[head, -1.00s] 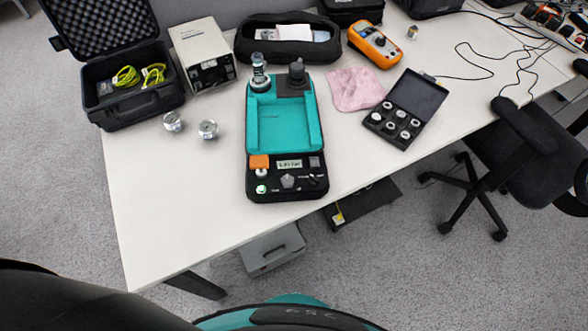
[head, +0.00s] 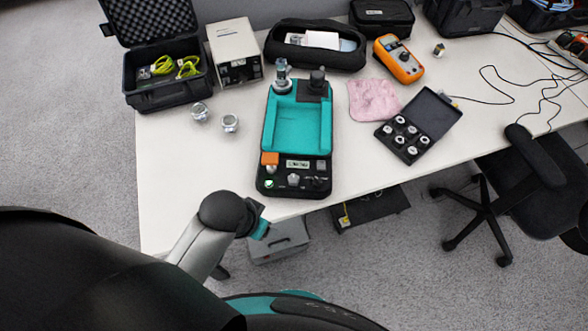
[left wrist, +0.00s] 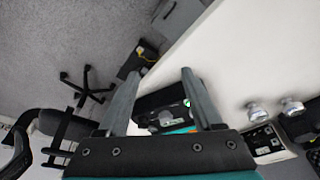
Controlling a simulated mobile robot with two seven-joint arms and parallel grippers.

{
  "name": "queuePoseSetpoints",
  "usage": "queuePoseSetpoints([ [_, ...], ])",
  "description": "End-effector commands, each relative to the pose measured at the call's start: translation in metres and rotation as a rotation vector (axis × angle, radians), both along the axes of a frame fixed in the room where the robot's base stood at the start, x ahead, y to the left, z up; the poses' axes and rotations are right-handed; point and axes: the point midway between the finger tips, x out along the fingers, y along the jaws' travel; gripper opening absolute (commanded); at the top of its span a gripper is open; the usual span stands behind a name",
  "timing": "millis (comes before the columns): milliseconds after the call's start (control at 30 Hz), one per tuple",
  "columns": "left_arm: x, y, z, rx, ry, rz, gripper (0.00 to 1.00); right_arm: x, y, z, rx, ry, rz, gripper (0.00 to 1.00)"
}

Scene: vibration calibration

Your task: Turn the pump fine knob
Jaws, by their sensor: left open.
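The pump is a teal and black calibrator (head: 298,128) standing on the white table in the head view. I cannot tell which knob is the fine one. My left gripper (head: 259,224) is off the table's near edge, below the pump, its fingers not clear there. The left wrist view shows the gripper (left wrist: 162,73) open and empty, with part of the pump (left wrist: 160,108) beyond, between the fingers.
Two silver fittings (head: 215,117) stand left of the pump. An open black case (head: 165,83) and a white box (head: 234,52) are behind them. A pink cloth (head: 374,101), an open fittings case (head: 419,126) and an orange meter (head: 398,59) lie right. The near-left table is clear.

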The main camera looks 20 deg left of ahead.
Motion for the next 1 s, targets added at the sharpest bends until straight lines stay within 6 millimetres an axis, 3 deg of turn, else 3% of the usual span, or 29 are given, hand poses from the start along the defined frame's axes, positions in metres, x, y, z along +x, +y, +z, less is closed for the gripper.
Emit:
queuePoseSetpoints([
  [33,0.009,-0.007,0.026,-0.014,-0.020,-0.027,0.67,0.000,-0.001,0.006,-0.001,0.000,0.001,0.00],
  [133,0.027,-0.030,0.070,-0.048,-0.041,-0.137,0.67,0.000,-0.003,0.012,-0.003,-0.001,0.002,0.00],
  [300,0.048,-0.061,0.095,-0.071,-0.034,-0.328,0.67,0.000,-0.006,0.014,-0.007,-0.001,0.003,0.00],
  [500,0.074,-0.082,0.108,-0.044,0.003,-0.553,0.67,0.000,-0.007,0.015,-0.010,0.000,0.003,0.00],
  [667,0.096,-0.081,0.113,0.015,0.059,-0.702,0.67,0.000,-0.007,0.015,-0.010,0.000,0.003,0.00],
  [1000,0.139,-0.044,0.130,0.153,0.196,-0.851,0.67,0.000,-0.007,0.015,-0.009,0.000,0.002,0.00],
])
